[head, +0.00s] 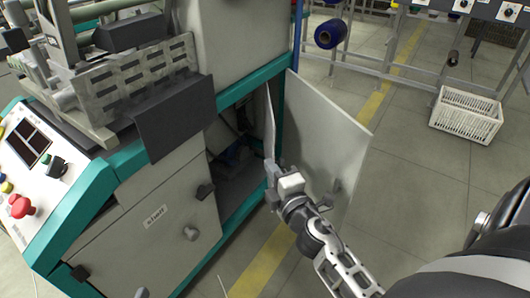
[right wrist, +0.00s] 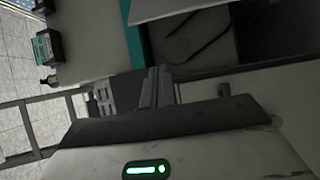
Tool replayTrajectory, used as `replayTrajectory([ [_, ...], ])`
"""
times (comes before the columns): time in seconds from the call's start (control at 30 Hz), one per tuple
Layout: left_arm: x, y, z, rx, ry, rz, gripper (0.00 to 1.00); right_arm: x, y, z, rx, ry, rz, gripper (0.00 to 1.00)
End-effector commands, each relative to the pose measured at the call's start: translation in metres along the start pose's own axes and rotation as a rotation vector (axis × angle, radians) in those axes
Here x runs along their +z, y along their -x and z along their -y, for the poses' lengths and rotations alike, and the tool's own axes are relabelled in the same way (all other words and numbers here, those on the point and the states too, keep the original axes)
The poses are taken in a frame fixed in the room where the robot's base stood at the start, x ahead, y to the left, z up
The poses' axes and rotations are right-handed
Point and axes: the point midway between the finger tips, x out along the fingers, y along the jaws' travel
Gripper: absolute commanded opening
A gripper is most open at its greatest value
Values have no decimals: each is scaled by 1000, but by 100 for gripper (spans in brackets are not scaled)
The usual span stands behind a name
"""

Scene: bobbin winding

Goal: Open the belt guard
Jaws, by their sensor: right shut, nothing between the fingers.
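The belt guard (head: 318,130), a pale grey panel, stands swung out from the side of the machine in the head view. A dark handle (head: 331,192) is low on its face. Behind the opening, the dark interior (head: 232,150) shows. My right gripper (head: 271,172) is shut and empty, at the opening beside the panel's lower left part; I cannot tell whether it touches the panel. In the right wrist view its closed fingers (right wrist: 156,88) point toward the dark opening (right wrist: 190,38), where a belt-like loop shows. My left gripper is not in view.
The machine's teal frame (head: 255,80) edges the opening. A front door (head: 160,215) with a knob is closed, left of the opening. A control panel with a red button (head: 21,207) is at far left.

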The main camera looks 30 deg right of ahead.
Motion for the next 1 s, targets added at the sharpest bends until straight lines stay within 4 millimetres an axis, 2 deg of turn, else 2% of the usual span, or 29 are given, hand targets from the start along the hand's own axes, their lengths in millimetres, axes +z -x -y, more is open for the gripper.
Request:
replayTrajectory([
  [0.07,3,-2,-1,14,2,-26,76,0,0,13,0,-1,0,0],
  [0.27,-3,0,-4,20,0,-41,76,0,-14,12,2,0,-2,0],
  [0.73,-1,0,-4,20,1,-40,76,0,-103,12,2,0,0,0],
  [0.83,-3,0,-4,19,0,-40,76,17,-95,13,-2,3,2,0],
  [1.0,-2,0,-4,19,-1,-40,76,32,-89,13,-1,0,0,0],
])
